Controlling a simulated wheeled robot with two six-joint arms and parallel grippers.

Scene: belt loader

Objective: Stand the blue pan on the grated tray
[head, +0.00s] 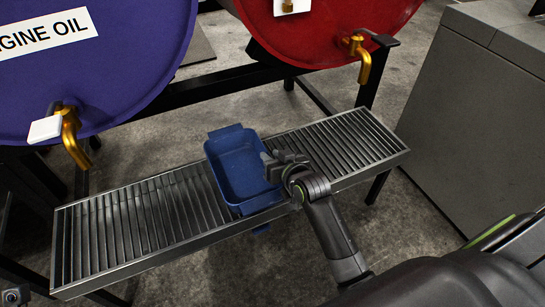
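The blue pan (238,160) is at the middle of the long grated tray (130,228), open side up. It spans the tray's width, and a blue tab shows past the front rail. Whether its base rests on the bars or is just above them is hard to tell. My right gripper (276,162) is at the pan's right wall, with its fingers at the rim, and looks shut on it. The gripper hides part of that wall. My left gripper is not clearly in view.
A purple drum (90,75) marked engine oil and a red drum (330,25) lie behind the tray, with brass taps (75,140) over its back side. A grey cabinet (470,120) stands at the right. The tray bars are bare on both sides of the pan.

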